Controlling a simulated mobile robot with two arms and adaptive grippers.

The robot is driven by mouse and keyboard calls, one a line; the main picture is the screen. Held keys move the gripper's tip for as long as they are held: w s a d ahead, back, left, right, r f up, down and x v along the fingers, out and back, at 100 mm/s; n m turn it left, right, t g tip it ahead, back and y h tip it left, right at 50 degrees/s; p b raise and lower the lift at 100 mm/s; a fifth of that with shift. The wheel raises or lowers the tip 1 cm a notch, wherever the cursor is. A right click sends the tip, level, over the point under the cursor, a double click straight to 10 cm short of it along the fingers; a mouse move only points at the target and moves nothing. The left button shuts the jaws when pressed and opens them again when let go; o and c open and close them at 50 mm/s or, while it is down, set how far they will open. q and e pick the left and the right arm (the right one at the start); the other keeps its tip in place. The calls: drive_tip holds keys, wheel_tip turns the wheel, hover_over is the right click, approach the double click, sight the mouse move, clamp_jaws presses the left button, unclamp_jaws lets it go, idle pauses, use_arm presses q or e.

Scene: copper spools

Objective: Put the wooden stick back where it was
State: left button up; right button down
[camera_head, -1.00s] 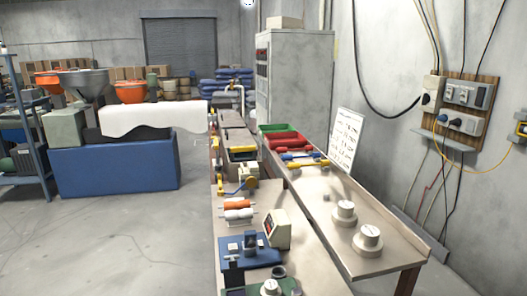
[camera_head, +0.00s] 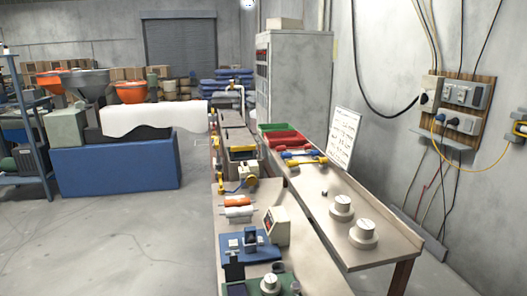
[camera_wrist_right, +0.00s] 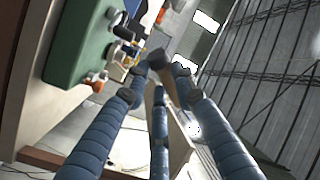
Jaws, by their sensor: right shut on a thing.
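My right gripper (camera_wrist_right: 158,78) shows in the right wrist view with its blue ribbed fingers converging near the top middle. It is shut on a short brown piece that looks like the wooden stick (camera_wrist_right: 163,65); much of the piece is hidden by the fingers. Neither gripper shows in the head view, and my left gripper is not in view. I cannot make out the stick's former place in the head view.
A long bench (camera_head: 322,217) along the right wall carries two white round pieces (camera_head: 342,205) (camera_head: 363,232) and a red bin (camera_head: 285,138). A second bench on its left holds a blue fixture (camera_head: 250,248) and a boxy meter (camera_head: 276,226). Open floor (camera_head: 110,240) lies left.

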drive_tip(key=s+d+r+m+t+h, duration=0.1)
drive_tip(key=d+r+m+t+h, duration=0.1)
drive_tip(key=d+m+h, duration=0.4)
drive_tip(key=shift+s+d+r+t+h, duration=0.25)
drive_tip(key=shift+d+t+h, duration=0.25)
drive_tip(key=shift+d+h, duration=1.45)
drive_tip(key=shift+d+y, duration=0.55)
drive_tip(key=shift+s+d+f, duration=0.1)
drive_tip(key=shift+d+f, duration=0.25)
drive_tip(key=shift+f, duration=0.4)
drive_tip(key=shift+s+d+f, duration=0.1)
drive_tip(key=shift+d+f, duration=0.25)
drive_tip(key=shift+f, duration=0.4)
drive_tip(key=shift+a+r, duration=0.1)
